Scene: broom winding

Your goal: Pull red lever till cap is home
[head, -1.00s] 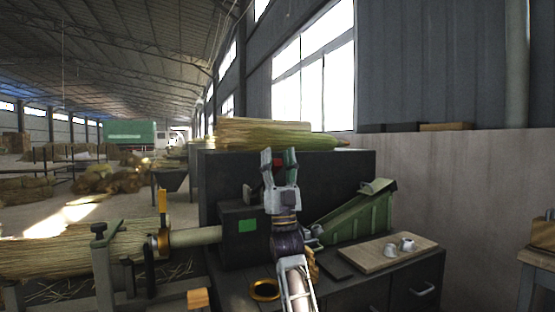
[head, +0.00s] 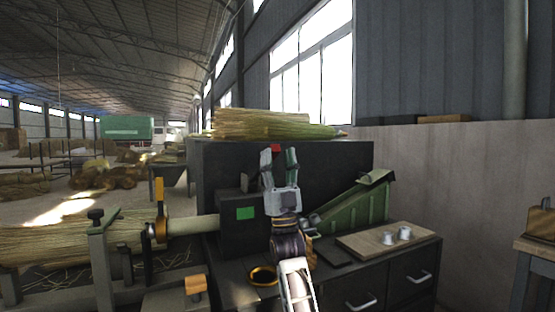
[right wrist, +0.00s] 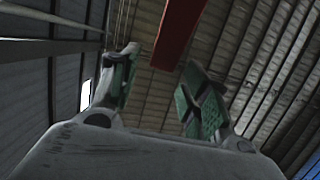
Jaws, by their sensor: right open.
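The red lever shows as a small red end (head: 275,148) between and just above my right gripper's fingertips in the head view. In the right wrist view it is a long red bar (right wrist: 180,30) beyond the fingers, running out of the top. My right gripper (head: 279,154) points up in front of the dark machine, its fingers apart and empty; it also shows in the right wrist view (right wrist: 158,72). The bar does not visibly touch the fingers. Two small white cap-like pieces (head: 404,232) sit on a board; I cannot tell which piece is the cap. My left gripper is out of view.
A straw bundle (head: 60,236) lies at the left by a yellow handle (head: 160,195). A green chute (head: 350,212) and a wooden board (head: 365,244) are at the right. A gold ring (head: 262,276) lies in front.

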